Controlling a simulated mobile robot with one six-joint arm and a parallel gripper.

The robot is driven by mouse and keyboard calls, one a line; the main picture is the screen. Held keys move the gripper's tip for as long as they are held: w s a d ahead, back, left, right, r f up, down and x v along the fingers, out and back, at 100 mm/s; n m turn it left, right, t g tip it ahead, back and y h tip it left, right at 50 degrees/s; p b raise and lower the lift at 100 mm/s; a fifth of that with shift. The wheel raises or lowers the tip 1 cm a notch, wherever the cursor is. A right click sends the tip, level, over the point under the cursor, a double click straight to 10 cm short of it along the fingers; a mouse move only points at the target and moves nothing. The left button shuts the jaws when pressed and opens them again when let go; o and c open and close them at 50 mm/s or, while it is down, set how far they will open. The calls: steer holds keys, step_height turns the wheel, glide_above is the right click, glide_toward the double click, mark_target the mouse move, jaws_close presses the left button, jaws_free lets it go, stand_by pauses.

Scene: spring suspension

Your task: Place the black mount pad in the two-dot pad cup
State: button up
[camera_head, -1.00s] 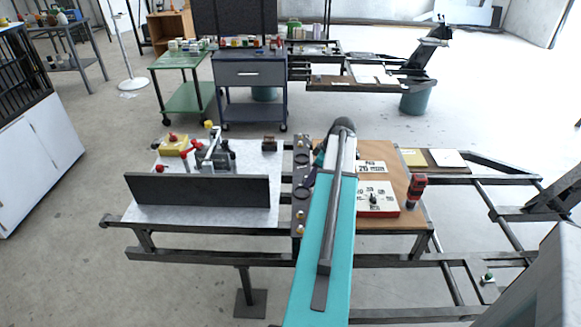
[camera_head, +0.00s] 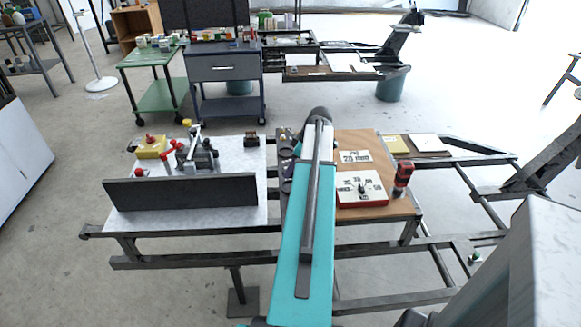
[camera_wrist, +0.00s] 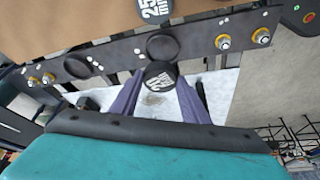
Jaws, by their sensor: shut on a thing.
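In the wrist view, my gripper (camera_wrist: 160,86) is shut on a black round mount pad (camera_wrist: 160,70) with white print on its face. The pad is near the edge of a dark steel plate (camera_wrist: 115,52) with round cups. One dark cup (camera_wrist: 163,47) lies just beyond the pad; another cup (camera_wrist: 77,67) lies to the left with small white dots beside it. The dots by the nearer cup are too small to count surely. I cannot tell the pad's height over the plate. In the head view, my arm hides the gripper and much of the plate (camera_head: 284,187).
Yellow-nutted bolts (camera_wrist: 222,42) stand up from the plate. Another black disc (camera_wrist: 155,10), marked 25, lies on the brown board beyond.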

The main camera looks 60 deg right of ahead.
mark_target(289, 189)
steer(key=shift+f+b, duration=1.6)
steer(key=shift+f, duration=1.5)
steer(key=shift+f, duration=0.25)
steer(key=shift+s+a+f+b, duration=0.1)
steer(key=shift+a+f+b, duration=0.05)
steer(key=shift+f+b, duration=0.25)
steer(key=shift+s+a+f+b, duration=0.15)
steer(key=shift+f+b, duration=0.1)
steer(key=shift+f, duration=0.25)
steer(key=o, duration=1.2)
steer(key=shift+w, duration=0.1)
steer(key=shift+a, duration=0.1)
steer(key=shift+s+d+r, duration=0.2)
steer(key=shift+s+r, duration=0.05)
steer(key=shift+r, duration=0.4)
steer(key=v, duration=1.4)
steer(key=shift+w+d+r, duration=0.15)
steer(key=shift+w+r, duration=0.05)
steer(key=shift+w, duration=0.05)
